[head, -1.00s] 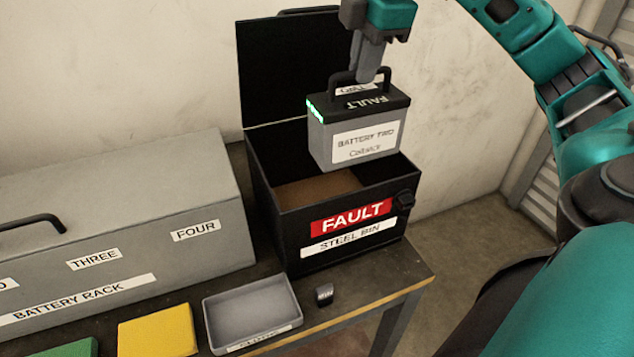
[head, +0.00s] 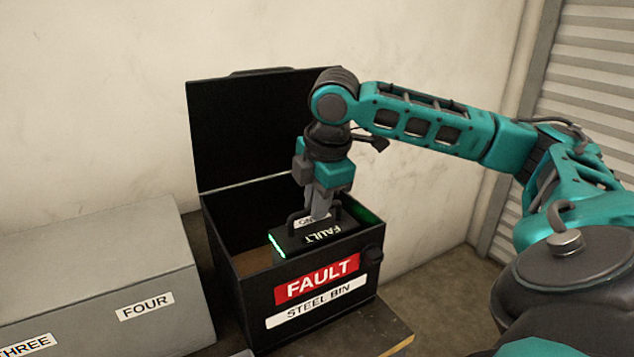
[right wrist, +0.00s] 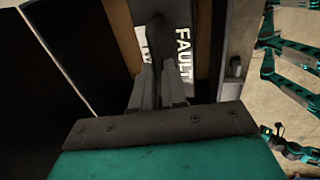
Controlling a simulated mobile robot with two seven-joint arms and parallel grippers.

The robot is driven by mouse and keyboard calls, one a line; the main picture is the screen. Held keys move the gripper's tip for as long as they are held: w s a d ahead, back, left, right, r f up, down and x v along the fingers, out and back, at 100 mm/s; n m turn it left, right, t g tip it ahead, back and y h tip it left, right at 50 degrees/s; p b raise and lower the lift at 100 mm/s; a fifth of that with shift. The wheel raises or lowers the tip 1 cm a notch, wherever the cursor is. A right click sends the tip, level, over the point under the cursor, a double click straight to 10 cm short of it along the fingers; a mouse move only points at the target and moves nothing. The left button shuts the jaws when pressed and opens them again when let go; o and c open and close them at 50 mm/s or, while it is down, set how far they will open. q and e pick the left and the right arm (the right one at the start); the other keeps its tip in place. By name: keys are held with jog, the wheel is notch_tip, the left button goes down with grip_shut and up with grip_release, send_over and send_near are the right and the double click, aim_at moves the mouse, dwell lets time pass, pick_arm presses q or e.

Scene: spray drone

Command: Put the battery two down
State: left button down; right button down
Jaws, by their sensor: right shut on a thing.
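Battery two (head: 318,240) is a box with a black top, a FAULT label, a black handle and a green light strip. It sits mostly down inside the open black steel bin (head: 255,284), with its top near the rim. My right gripper (head: 319,216) is shut on its handle from above. In the right wrist view the fingers (right wrist: 158,75) are on the handle, beside the FAULT label of battery two (right wrist: 184,60). The bin's walls hide the battery's lower body, so I cannot tell whether it touches the floor. My left gripper is not in view.
The bin's lid (head: 255,130) stands open at the back. The grey battery rack (head: 90,270) is to the left, with THREE and FOUR labels. The table's edge (head: 395,345) is at the front right. A plain wall is behind.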

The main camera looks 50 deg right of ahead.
aim_at(317, 229)
jog(key=shift+f, duration=0.65)
jog(key=shift+s+b+x, duration=0.15)
jog(key=shift+b+x, duration=0.15)
jog(key=shift+x, duration=0.6)
jog(key=shift+s+b+x, duration=0.15)
jog(key=shift+b+x, duration=0.15)
jog(key=shift+x, duration=0.55)
jog(key=shift+a, duration=0.1)
jog(key=c, duration=1.5)
grip_release()
jog(key=shift+s+f, duration=0.15)
jog(key=shift+f, duration=0.1)
jog(key=o, duration=0.3)
jog(key=shift+o, duration=0.2)
